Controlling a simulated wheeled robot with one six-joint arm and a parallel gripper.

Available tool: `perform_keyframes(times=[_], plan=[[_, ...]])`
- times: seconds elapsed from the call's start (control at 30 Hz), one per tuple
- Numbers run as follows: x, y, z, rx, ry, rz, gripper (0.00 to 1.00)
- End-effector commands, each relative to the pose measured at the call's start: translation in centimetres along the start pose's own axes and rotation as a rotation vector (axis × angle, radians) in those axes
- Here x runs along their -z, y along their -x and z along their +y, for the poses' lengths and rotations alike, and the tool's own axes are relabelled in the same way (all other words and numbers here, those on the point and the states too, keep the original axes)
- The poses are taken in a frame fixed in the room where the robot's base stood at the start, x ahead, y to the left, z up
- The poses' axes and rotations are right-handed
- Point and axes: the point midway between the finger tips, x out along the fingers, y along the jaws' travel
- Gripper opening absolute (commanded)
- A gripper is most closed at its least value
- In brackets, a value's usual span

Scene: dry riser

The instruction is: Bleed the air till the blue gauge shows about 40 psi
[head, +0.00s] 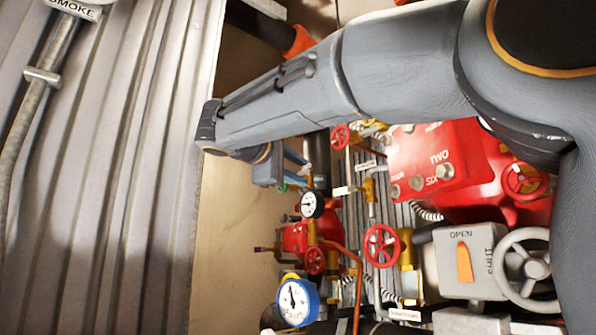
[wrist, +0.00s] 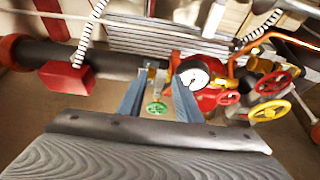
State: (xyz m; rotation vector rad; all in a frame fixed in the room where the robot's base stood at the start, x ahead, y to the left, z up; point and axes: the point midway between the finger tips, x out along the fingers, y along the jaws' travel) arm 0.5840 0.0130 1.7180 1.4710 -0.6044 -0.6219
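The blue gauge (head: 297,302) has a blue rim and white dial, low in the head view. Its dark needle points roughly up in the picture; the figures are too small to read. A small green handwheel (head: 283,188) sits close to my gripper (head: 304,167). In the wrist view the green handwheel (wrist: 157,108) appears between the two blue-grey fingers of my gripper (wrist: 158,80), which are apart. I cannot tell whether they touch the wheel. A black-rimmed white gauge (head: 312,204) is nearby; it also shows right of the fingers in the wrist view (wrist: 193,77).
Red handwheels (head: 381,246), a red box marked TWO and SIX (head: 437,165) and a grey OPEN/SHUT valve box (head: 466,262) crowd the right. A yellow handwheel (wrist: 270,108) shows in the wrist view. A corrugated metal wall (head: 95,170) fills the left.

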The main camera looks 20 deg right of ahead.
Motion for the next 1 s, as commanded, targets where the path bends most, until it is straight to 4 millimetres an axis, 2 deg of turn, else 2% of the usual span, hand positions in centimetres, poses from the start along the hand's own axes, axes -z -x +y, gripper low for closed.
perform_keyframes(times=[0.17,0.4,0.53,0.7,1.0], plan=[[0.2,1.8,-0.2,-0.001,-0.002,0.004,0.31],[0.1,5.6,-0.2,0.000,-0.002,0.005,0.31],[0.1,7.0,-0.1,0.000,-0.001,0.003,0.31],[0.0,7.7,0.0,0.000,0.000,0.001,0.31],[0.0,7.7,0.0,0.000,0.000,0.000,0.31]])
